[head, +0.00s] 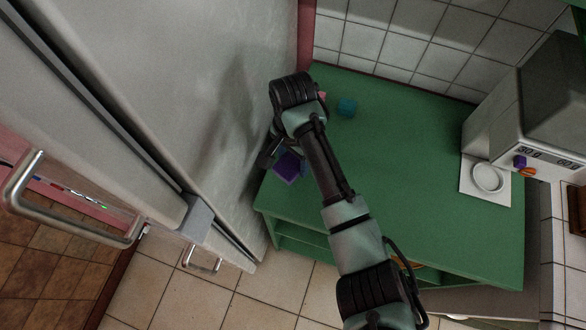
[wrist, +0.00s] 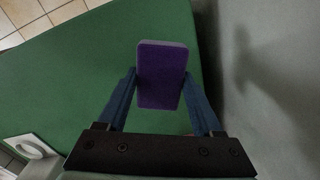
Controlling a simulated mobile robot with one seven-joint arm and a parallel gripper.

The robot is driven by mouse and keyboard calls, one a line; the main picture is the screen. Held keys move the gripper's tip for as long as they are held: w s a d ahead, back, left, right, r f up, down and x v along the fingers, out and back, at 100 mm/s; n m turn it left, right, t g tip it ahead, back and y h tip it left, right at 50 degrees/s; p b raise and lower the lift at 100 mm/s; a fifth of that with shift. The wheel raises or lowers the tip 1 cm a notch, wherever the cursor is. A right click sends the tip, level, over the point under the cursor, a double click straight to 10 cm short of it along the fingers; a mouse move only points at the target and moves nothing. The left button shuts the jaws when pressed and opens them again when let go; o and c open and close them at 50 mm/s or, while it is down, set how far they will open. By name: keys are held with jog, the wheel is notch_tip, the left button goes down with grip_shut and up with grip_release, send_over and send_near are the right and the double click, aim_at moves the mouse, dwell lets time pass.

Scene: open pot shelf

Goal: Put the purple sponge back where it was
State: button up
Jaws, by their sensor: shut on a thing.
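The purple sponge (head: 288,167) is at the left edge of the green counter (head: 440,225), close to the tall grey fridge. In the wrist view the sponge (wrist: 162,75) stands between the two blue fingers of my gripper (wrist: 161,92), which touch its two sides. My gripper (head: 277,158) is shut on it. The green counter surface (wrist: 75,80) lies below. Whether the sponge touches the counter cannot be told. In the head view my arm hides part of the counter's middle.
The grey fridge (head: 215,100) rises directly left of the sponge. A small teal block (head: 347,107) lies farther back, with a pink thing (head: 323,96) partly hidden by my arm. The counter's centre right is clear.

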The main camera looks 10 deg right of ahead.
aim_at(293, 161)
jog(key=shift+f, duration=2.8)
jog(key=shift+f, duration=0.2)
jog(key=o, duration=1.2)
jog(key=shift+r, duration=0.1)
notch_tip(293, 161, up, 12)
jog(key=shift+r, duration=0.15)
